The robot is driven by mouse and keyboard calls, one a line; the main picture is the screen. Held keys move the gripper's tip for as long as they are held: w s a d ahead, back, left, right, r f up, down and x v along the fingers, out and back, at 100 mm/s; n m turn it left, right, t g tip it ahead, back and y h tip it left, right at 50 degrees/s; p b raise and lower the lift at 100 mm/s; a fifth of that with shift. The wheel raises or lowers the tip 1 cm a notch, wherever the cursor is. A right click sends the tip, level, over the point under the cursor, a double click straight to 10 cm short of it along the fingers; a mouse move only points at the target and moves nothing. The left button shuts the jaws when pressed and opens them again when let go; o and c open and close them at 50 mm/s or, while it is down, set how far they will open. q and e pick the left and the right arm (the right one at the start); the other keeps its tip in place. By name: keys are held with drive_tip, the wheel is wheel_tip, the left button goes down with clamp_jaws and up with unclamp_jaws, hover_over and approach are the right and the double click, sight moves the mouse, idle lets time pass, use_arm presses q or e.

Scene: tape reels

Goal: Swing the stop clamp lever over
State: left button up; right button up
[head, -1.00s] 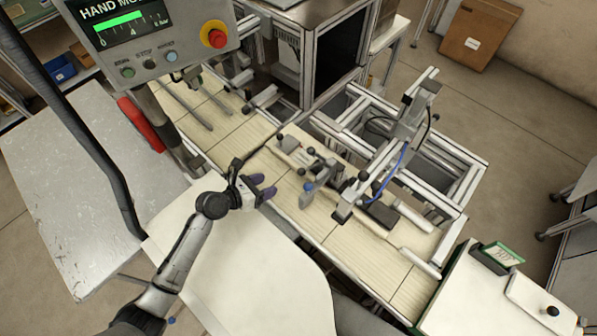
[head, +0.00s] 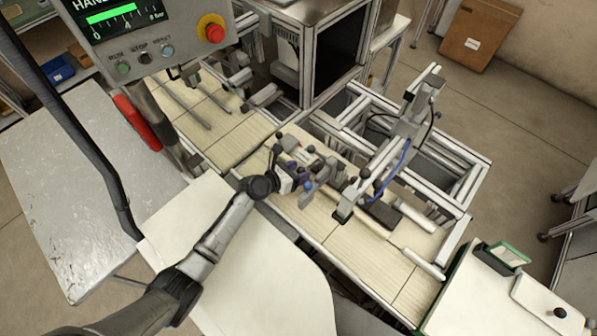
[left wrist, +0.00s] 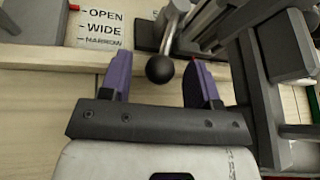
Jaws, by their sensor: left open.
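The stop clamp lever shows in the left wrist view as a pale metal rod ending in a black ball knob (left wrist: 160,69). My left gripper (left wrist: 157,77) is open, with one purple finger on each side of the knob and gaps visible beside it. In the head view my left gripper (head: 296,172) is at the near side of the clamp fixture (head: 325,171), among several small knobs. It partly hides that part of the fixture, so I cannot pick out the lever there. My right gripper is not in view.
A label reading OPEN, WIDE, NARROW (left wrist: 101,29) lies beside the lever. A dark grey block (left wrist: 287,45) stands close on the right in the wrist view. A blue-tipped knob (head: 308,187) and an upright gantry (head: 400,130) stand near. A control panel (head: 150,40) hangs at upper left.

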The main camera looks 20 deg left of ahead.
use_arm(q)
drive_tip(key=shift+w+d, duration=0.15)
drive_tip(key=shift+c, duration=0.3)
clamp_jaws()
idle(0.3)
